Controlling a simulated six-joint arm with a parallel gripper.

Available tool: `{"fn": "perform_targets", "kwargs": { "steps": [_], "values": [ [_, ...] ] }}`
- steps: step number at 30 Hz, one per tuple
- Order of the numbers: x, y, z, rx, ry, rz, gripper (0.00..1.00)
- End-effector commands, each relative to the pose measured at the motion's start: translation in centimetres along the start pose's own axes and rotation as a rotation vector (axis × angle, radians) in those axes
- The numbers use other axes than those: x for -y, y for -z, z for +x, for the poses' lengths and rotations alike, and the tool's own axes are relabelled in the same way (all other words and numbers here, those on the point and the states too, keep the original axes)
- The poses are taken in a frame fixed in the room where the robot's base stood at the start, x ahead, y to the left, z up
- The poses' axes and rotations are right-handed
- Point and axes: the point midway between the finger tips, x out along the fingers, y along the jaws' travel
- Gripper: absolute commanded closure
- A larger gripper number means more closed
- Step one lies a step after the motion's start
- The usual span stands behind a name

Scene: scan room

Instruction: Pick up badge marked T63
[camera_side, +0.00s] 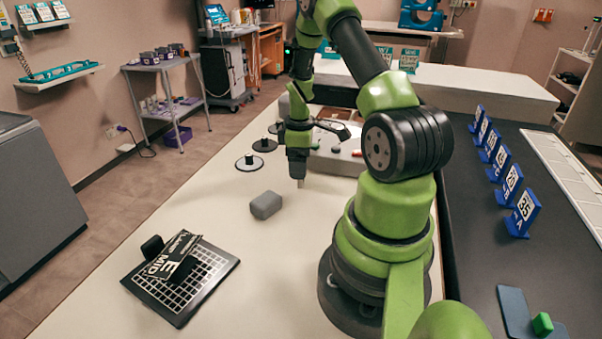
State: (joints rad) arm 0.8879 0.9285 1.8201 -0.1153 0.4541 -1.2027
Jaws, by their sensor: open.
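Several blue upright badges with white marked faces stand in a row on the dark surface at the right. The nearest badge (523,213) seems to read 35, and the one behind it (511,185) seems to read 20. The marks on the farther badges (487,130) are too small to read, so I cannot tell which one is T63. My gripper (300,184) points down over the pale table, left of my arm's base and far from the badges. It is open, and I see nothing held in it.
A grey block (266,205) lies on the table near my gripper. A black grid board (182,281) with dark lettered pieces is at the front left. Round discs (249,163) lie farther back.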

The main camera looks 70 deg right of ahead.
Motion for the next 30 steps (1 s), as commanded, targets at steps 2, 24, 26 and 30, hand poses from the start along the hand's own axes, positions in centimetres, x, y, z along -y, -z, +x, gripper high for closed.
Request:
{"fn": "perform_targets", "kwargs": {
  "steps": [2, 24, 26, 30],
  "values": [
    [0.1, -0.3, 1.5, 0.003, 0.006, 0.002, 0.21],
    [-0.1, -0.3, 3.9, 0.0, 0.0, 0.001, 0.74],
    [-0.1, -0.3, 3.9, 0.0, 0.0, 0.001, 0.74],
    [-0.1, -0.3, 3.8, 0.0, 0.0, 0.001, 0.74]
  ]
}}
